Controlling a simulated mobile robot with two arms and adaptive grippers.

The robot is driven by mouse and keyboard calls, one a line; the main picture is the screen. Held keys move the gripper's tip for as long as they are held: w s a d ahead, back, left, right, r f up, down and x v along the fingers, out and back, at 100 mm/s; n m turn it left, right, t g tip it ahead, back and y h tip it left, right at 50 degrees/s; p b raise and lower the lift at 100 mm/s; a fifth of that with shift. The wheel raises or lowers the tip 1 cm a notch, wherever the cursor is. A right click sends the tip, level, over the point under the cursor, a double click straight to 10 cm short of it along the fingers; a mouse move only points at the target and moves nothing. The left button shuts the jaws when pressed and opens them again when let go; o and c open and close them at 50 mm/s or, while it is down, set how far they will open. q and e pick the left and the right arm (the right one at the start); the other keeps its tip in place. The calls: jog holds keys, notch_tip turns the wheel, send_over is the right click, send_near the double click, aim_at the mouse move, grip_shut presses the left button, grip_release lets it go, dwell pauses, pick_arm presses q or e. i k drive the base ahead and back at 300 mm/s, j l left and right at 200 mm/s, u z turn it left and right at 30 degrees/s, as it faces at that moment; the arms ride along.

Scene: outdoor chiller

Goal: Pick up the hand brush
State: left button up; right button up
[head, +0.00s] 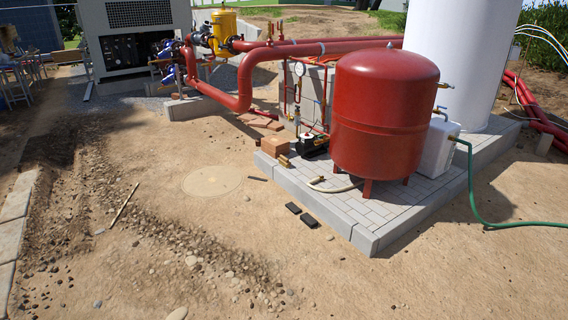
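I cannot pick out the hand brush for sure at this size. Several small things lie near the paved plinth (350,234). Two flat dark pieces (308,220) lie on the sand just off its front left edge. A small dark piece (257,179) lies farther left on the sand. A small tan piece (284,160) sits on the plinth beside a brown box (275,146). Neither of my grippers shows in the head view.
A large red tank (385,110) on legs stands on the plinth. A green hose (474,190) runs off it to the right. Red pipes (245,85) cross behind. A thin stick (124,205) and rubble lie at left. The sandy ground in front is mostly open.

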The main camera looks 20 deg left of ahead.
aim_at(283, 161)
jog(key=i+j+u, duration=0.55)
jog(key=i, duration=0.2)
jog(key=i+j+u, duration=0.35)
jog(key=i, duration=0.35)
jog(key=i+u, duration=0.35)
jog(key=i, duration=0.4)
jog(key=i+l+u, duration=0.2)
jog(key=i+u, duration=0.15)
jog(key=i, duration=0.35)
jog(key=i+z, duration=0.2)
jog(key=i, duration=0.35)
jog(key=i+j+z, duration=0.15)
jog(key=i, duration=0.4)
jog(key=i+j+z, duration=0.2)
jog(key=i, duration=0.3)
jog(key=i+j+z, duration=0.2)
jog(key=i, duration=0.35)
